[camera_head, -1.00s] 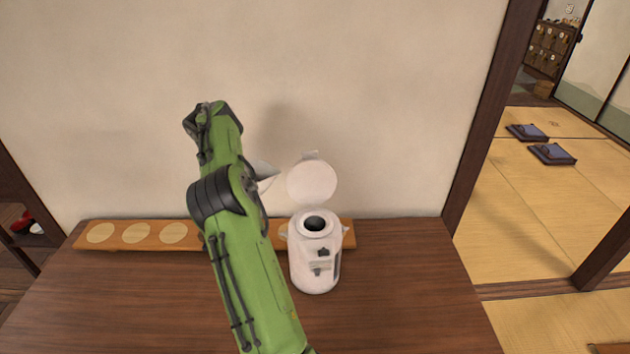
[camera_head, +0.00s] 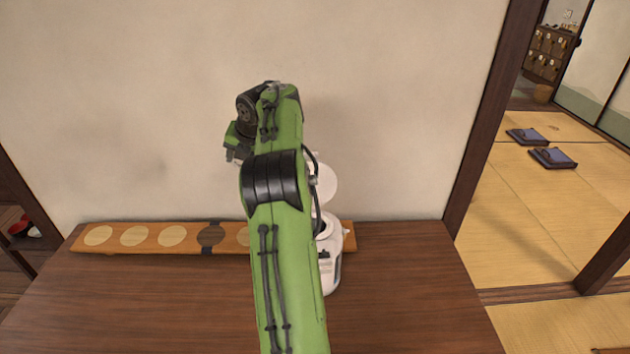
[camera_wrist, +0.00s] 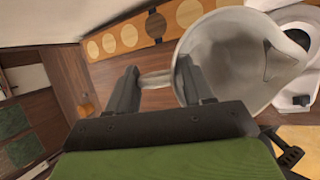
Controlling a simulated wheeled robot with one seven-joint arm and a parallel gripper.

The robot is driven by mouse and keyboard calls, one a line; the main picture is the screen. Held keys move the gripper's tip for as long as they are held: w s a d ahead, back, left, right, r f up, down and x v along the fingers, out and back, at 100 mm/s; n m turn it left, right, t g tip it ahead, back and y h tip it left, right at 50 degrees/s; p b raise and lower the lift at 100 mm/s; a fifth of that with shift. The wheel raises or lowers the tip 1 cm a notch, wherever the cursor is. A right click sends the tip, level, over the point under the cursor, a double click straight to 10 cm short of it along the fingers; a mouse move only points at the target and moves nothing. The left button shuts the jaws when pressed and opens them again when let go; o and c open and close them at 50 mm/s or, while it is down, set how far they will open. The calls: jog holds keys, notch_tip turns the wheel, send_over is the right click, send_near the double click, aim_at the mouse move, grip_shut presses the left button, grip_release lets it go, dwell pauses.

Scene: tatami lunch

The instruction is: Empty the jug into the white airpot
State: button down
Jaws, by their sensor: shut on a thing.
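My gripper (camera_wrist: 157,74) is shut on the handle of the jug (camera_wrist: 222,62), a pale, wide-mouthed vessel. In the wrist view the jug's mouth and inside show, with its spout on the right, towards the airpot. I see no clear liquid in it. The white airpot (camera_head: 333,274) stands on the table, its round lid (camera_head: 326,184) raised; my arm covers its left side in the head view. Part of the airpot shows behind the jug in the wrist view (camera_wrist: 297,94). The jug and the gripper's fingers are hidden behind my arm in the head view.
A long wooden board (camera_head: 80,246) with several pale discs and a dark one lies along the wall at the table's back. The dark wooden table (camera_head: 150,300) is clear at front left and right of the airpot. A doorway post (camera_head: 490,110) stands at right.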

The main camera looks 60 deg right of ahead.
jog(key=shift+s+d+r+t+y+p, duration=0.2)
jog(key=shift+s+d+r+t+p, duration=0.1)
jog(key=shift+s+r+t, duration=0.25)
jog(key=shift+s+d+r+t+y+p, duration=0.2)
jog(key=shift+s+d+r+t, duration=0.15)
jog(key=shift+s+r, duration=0.4)
jog(key=shift+s+d, duration=0.15)
jog(key=shift+s, duration=0.4)
jog(key=shift+s+d+r+m+t, duration=0.1)
jog(key=shift+s+r+m+t, duration=0.1)
jog(key=shift+s+m+t, duration=0.1)
jog(key=shift+s+d+r+m+t+y+p, duration=0.15)
jog(key=shift+s+d+r+t+y+p, duration=0.15)
jog(key=shift+s+r+t+p, duration=0.35)
jog(key=shift+s+d+r+m+t+y+p, duration=0.15)
jog(key=shift+s+d+r+m+t+p, duration=0.1)
jog(key=shift+s+r+t+p, duration=0.4)
jog(key=shift+s+d+r+m+t+y+p, duration=0.1)
jog(key=shift+s+d+r+t+y+p, duration=0.2)
jog(key=shift+s+r+t+p, duration=0.35)
dwell(1.1)
jog(key=shift+s+t, duration=0.15)
jog(key=shift+t, duration=0.1)
jog(key=shift+s+d+r+t+p, duration=0.35)
jog(key=shift+s+r+t+p, duration=0.25)
jog(key=shift+p, duration=0.45)
jog(key=shift+s+d+f+m, duration=0.1)
jog(key=shift+s+m, duration=0.15)
jog(key=shift+m, duration=0.05)
